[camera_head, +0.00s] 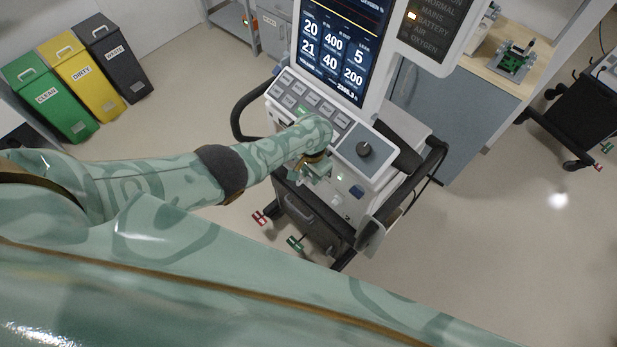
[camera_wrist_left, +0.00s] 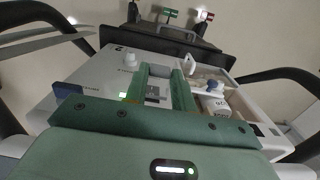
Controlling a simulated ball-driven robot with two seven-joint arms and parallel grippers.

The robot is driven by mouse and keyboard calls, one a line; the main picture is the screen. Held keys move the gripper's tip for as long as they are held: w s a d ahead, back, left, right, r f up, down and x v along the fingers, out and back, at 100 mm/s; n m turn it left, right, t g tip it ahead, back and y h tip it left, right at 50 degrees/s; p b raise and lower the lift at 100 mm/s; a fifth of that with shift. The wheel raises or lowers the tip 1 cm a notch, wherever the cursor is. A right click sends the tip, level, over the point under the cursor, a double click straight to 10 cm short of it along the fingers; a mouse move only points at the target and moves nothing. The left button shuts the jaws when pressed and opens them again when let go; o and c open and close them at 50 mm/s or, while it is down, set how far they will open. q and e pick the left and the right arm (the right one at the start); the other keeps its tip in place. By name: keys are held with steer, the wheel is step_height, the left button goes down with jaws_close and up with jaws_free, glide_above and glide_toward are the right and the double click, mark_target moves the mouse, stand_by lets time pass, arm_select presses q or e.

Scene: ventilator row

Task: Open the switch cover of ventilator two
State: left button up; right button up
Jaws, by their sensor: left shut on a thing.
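The ventilator (camera_head: 372,150) stands in the middle of the head view, with a tilted screen, a button panel and a white front below it. My left gripper (camera_head: 318,172) is at that front, under the button panel, and my forearm hides part of it. In the left wrist view, the green fingers of my left gripper (camera_wrist_left: 160,90) stand on both sides of a small grey piece at the front panel, which seems to be the switch cover (camera_wrist_left: 153,92). The fingers are shut on it. They hide its edges, so its tilt is unclear. My right gripper is not in view.
A black rail (camera_head: 432,165) flanks the ventilator. Green, yellow and black bins (camera_head: 75,70) stand far left.

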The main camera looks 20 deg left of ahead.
arm_select(q)
steer(key=shift+w+d+r+g+b, duration=0.1)
steer(key=shift+w+g+b, duration=0.05)
steer(key=shift+g+b, duration=0.25)
steer(key=shift+r, duration=0.15)
stand_by(0.4)
steer(key=o, duration=1)
steer(key=shift+w, duration=0.15)
step_height(320, 180, up, 16)
steer(key=w+d+p, duration=0.1)
steer(key=w+p, duration=0.1)
steer(key=p, duration=0.9)
steer(key=shift+w, duration=0.15)
